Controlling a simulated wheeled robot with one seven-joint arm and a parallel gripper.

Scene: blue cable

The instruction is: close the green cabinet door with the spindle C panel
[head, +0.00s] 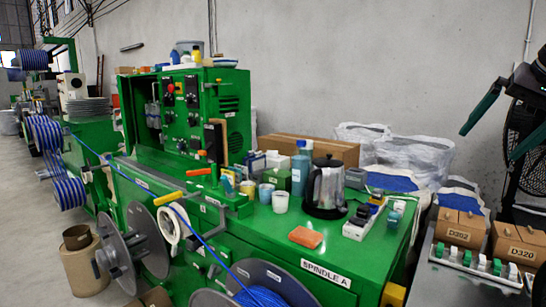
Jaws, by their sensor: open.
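A green cabinet (230,125) stands on the green machine, left of the picture's middle. Its front shows a dark recess (141,110) and, to the right of it, a panel (181,108) with a red button and several knobs. I cannot tell which part is the door or how far it stands open, and no spindle C label is readable. My gripper (489,144) is at the right edge, with two dark green fingers spread apart and nothing between them. It is far to the right of the cabinet, in front of the grey wall.
The bench top (345,254), labelled SPINDLE A, holds a kettle (326,188), cups, bottles and an orange sponge (305,237). A blue cable (140,187) runs diagonally across the front to reels (115,258). Cardboard boxes (461,228) and a black fan (528,165) stand at right.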

